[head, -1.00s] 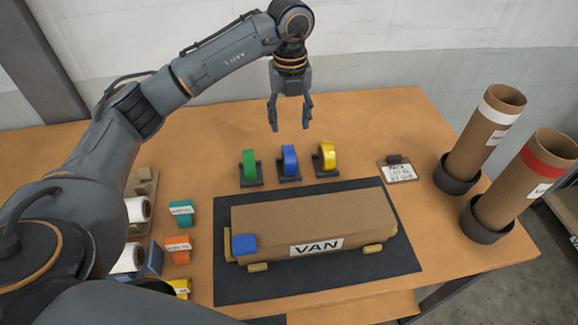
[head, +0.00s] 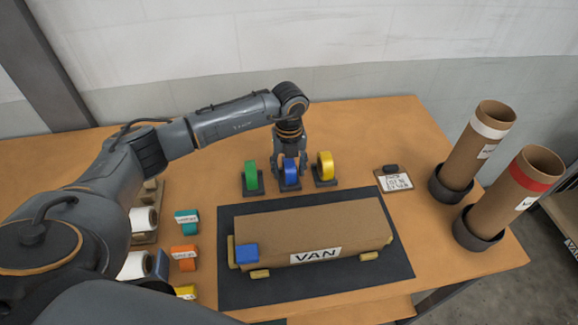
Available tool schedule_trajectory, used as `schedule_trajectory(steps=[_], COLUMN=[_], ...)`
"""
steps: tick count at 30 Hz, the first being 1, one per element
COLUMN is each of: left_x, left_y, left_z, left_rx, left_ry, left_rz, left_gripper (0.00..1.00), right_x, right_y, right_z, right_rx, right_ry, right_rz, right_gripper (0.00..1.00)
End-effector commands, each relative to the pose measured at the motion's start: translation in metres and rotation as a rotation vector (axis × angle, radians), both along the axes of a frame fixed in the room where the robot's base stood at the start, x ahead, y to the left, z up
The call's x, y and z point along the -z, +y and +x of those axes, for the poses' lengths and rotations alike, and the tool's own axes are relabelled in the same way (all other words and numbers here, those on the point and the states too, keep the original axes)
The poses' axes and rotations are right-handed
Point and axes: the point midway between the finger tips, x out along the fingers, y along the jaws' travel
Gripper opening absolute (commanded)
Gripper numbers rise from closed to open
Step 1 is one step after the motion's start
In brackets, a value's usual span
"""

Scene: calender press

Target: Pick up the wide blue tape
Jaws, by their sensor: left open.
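The blue tape roll (head: 290,173) stands upright on a small dark stand, the middle one of a row of three behind the dark mat. My left gripper (head: 290,168) points straight down over it, with a finger on each side of the roll. The gripper is open, and the roll sits between the fingers. I cannot tell whether the fingers touch it. The top of the roll is partly hidden by the gripper. My right gripper is out of view.
A green roll (head: 251,175) and a yellow roll (head: 325,166) stand close on either side. A cardboard van (head: 310,228) lies on the dark mat (head: 300,288) in front. A tag card (head: 395,181) and two tall cardboard tubes (head: 475,150) are to the right.

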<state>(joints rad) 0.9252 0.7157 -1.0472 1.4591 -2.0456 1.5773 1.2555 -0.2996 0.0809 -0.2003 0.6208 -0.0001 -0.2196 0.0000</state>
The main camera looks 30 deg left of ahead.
Motion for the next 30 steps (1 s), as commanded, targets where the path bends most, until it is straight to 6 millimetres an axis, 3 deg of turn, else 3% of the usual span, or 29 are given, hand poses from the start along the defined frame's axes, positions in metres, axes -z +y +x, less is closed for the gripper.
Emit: schedule_trajectory(steps=[7,15,25,30], left_x=[0.002,0.002,0.0,-0.012], left_y=[0.0,0.0,0.0,0.0], left_z=[0.0,0.0,0.001,0.002], left_rx=[0.0,0.0,-0.001,-0.001], left_ry=[-0.001,-0.001,-0.003,-0.005], left_rz=[0.0,0.0,0.0,-0.001], left_gripper=[0.51,0.0,0.0,0.0], right_x=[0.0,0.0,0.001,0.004], right_y=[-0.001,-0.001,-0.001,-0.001], right_z=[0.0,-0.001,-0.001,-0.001], right_rx=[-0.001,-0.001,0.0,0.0], right_ry=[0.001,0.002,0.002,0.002], right_rz=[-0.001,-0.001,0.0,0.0], right_gripper=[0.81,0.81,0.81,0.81])
